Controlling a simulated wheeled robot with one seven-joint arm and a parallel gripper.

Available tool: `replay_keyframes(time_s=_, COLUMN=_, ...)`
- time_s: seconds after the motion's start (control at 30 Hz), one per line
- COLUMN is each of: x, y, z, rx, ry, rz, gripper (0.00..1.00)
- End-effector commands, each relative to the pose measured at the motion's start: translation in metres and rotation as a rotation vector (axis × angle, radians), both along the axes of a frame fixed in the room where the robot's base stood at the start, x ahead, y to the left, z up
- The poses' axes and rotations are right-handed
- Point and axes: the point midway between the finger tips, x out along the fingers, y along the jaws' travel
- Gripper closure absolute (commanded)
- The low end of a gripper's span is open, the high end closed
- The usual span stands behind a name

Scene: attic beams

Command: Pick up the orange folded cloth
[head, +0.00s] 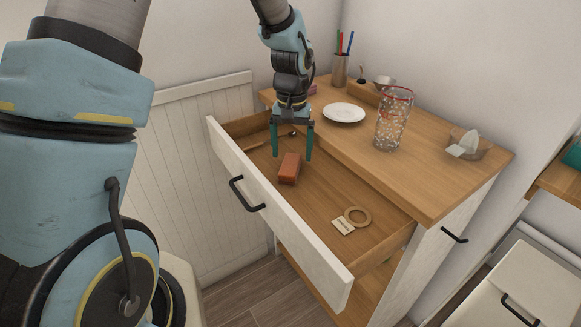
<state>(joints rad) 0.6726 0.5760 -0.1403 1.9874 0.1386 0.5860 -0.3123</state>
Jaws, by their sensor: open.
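The orange folded cloth (289,168) is a small, block-shaped orange-brown thing lying on the floor of the open drawer (325,205), toward its left part. My gripper (291,156) points down over the drawer with its two teal fingers apart. The fingertips show to the left and right of the cloth's far end in the picture. I cannot tell whether they touch it or how high above the drawer floor they are. Nothing shows held between the fingers.
A tape ring (357,216) and a small label card (343,226) lie in the drawer's right part. The white drawer front (275,222) has a black handle. On the cabinet top (420,175) stand a white plate (344,113), a patterned glass (394,120) and a pen cup (340,70).

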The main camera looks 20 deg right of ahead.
Motion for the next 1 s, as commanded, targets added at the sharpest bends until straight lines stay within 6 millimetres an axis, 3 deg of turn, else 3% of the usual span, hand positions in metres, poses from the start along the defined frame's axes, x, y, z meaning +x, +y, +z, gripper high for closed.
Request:
replay_keyframes(time_s=0.23, x=-0.001, y=0.004, z=-0.035, rx=0.004, ry=0.004, rz=0.0, gripper=0.09)
replay_keyframes(time_s=0.57, x=-0.001, y=0.004, z=-0.042, rx=0.001, ry=0.001, rz=0.001, gripper=0.1)
replay_keyframes(time_s=1.0, x=-0.001, y=0.004, z=-0.041, rx=0.001, ry=0.001, rz=0.001, gripper=0.59)
